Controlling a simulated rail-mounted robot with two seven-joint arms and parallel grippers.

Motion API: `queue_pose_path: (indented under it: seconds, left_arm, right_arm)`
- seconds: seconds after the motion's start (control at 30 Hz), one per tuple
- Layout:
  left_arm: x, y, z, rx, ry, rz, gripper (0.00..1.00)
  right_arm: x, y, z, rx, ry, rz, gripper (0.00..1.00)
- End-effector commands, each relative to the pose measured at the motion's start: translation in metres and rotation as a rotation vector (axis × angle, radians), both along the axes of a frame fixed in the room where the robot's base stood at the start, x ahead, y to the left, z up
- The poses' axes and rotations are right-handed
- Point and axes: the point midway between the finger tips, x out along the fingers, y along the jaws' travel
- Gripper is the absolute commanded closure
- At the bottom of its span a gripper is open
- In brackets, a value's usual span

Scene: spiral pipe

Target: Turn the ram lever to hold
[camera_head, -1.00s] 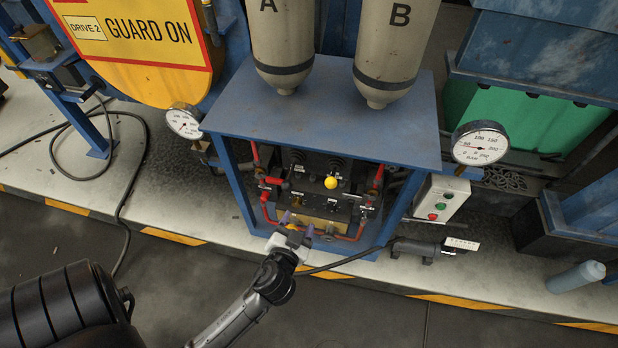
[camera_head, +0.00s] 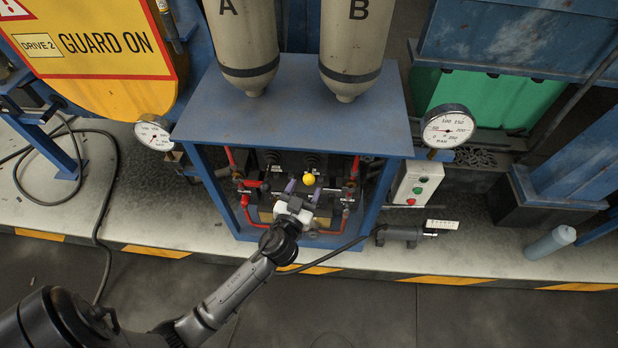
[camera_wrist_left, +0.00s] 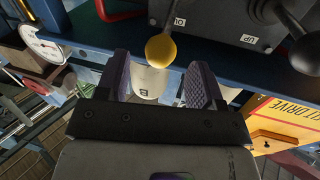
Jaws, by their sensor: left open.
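The lever's yellow knob (camera_head: 308,180) stands out from the dark valve block inside the blue frame. In the left wrist view the same knob (camera_wrist_left: 161,49) hangs on a short stem, just beyond the fingertips and roughly between them. My left gripper (camera_head: 302,191) is open, with its two purple-padded fingers pointing at the knob. In the left wrist view the gripper (camera_wrist_left: 160,80) shows a clear gap between its fingers, with nothing held. A label beside the knob's stem is only partly readable. My right gripper is not in view.
A black-knobbed lever (camera_wrist_left: 302,50) stands beside an "UP" label in the left wrist view. Red pipes (camera_head: 246,205) flank the valve block. The blue frame's top plate (camera_head: 290,125) overhangs it. A button box (camera_head: 417,183) and a gauge (camera_head: 447,128) are at right.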

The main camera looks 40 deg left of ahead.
Motion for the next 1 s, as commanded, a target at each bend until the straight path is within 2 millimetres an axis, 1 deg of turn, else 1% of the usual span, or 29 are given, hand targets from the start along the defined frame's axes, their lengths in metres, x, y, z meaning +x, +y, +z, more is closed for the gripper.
queue_pose_path:
  seconds: [0.03,0.1,0.3,0.5,0.77,1.0]
  left_arm:
    - [0.008,0.003,0.001,0.003,-0.002,0.000,0.39]
    - [0.016,0.007,0.001,0.004,-0.001,0.000,0.39]
    - [0.033,0.013,0.000,0.000,0.000,0.000,0.39]
    - [0.038,0.015,0.000,0.001,0.000,0.001,0.39]
    - [0.039,0.015,0.000,0.001,0.000,0.001,0.39]
    - [0.038,0.015,0.000,0.001,0.000,0.001,0.62]
  right_arm:
    - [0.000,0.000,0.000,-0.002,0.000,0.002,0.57]
    - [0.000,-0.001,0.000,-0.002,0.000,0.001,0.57]
    - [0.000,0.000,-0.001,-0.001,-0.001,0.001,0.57]
    - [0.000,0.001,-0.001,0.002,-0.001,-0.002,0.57]
    - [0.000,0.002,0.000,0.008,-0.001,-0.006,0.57]
    - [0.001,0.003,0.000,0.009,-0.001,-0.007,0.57]
